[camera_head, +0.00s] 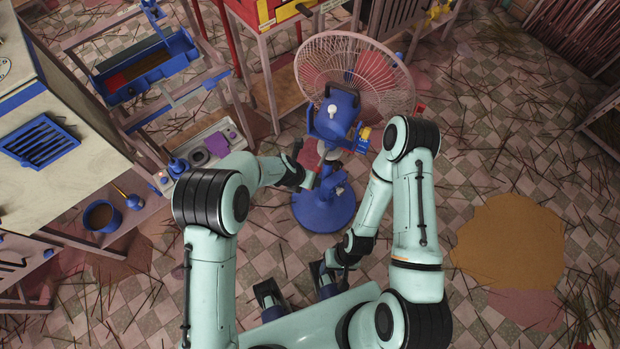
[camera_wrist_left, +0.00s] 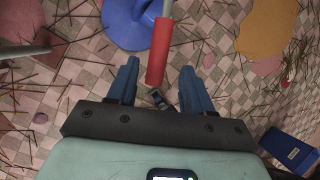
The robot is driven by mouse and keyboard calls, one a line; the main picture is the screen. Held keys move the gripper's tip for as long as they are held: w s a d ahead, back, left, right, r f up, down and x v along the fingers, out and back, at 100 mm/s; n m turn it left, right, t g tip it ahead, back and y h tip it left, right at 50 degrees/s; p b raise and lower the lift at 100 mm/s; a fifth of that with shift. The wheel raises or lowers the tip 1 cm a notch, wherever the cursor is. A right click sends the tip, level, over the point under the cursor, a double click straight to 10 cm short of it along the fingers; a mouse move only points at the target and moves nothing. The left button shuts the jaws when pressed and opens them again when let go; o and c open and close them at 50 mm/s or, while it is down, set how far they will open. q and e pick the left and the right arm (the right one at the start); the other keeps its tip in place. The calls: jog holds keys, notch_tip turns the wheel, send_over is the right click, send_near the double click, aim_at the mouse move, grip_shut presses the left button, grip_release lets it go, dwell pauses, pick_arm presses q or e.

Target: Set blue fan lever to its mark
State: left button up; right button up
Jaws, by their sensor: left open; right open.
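The blue fan (camera_head: 338,112) stands on the tiled floor on a round blue base (camera_head: 325,208), which also shows in the left wrist view (camera_wrist_left: 128,24). A red lever (camera_wrist_left: 160,55) slants down from the fan; in the head view a red part (camera_head: 309,155) shows on the fan's left side. My left gripper (camera_wrist_left: 158,68) is open, with the lever's red end lying between its two blue fingers, apparently without contact. In the head view this gripper (camera_head: 306,178) is partly hidden against the fan. My right gripper (camera_head: 328,272) is open, low in front of the fan base. I cannot make out the mark.
A table with a red box stands behind the fan. The floor at right is open, with an ochre patch (camera_head: 510,240) and scattered sticks.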

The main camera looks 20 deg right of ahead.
pick_arm(q)
jog(key=p+v, duration=0.2)
jog(key=v, duration=0.9)
pick_arm(e)
jog(key=shift+w+r, duration=0.2)
jog(key=shift+r, duration=0.4)
jog(key=shift+w+r, duration=0.15)
jog(key=shift+r, duration=0.4)
pick_arm(q)
jog(key=s+a+f+m+g+y+p, duration=0.1)
jog(key=s+a+f+m, duration=0.5)
jog(key=a, duration=0.3)
jog(key=s+a+f+m+g+y+p, duration=0.15)
jog(key=s+a+f+m, duration=0.25)
jog(key=a+f+m, duration=0.4)
jog(key=s+a+m+h+p, duration=0.1)
jog(key=s+a+m, duration=0.4)
jog(key=s+m, duration=0.4)
jog(key=s, duration=0.3)
jog(key=shift+f, duration=0.3)
pick_arm(e)
jog(key=r, duration=0.1)
jog(key=w+r, duration=0.1)
jog(key=r, duration=0.2)
jog(key=shift+w, duration=0.4)
pick_arm(q)
jog(key=shift+s+a, duration=0.1)
jog(key=shift+s, duration=0.05)
pick_arm(e)
jog(key=shift+s, duration=0.1)
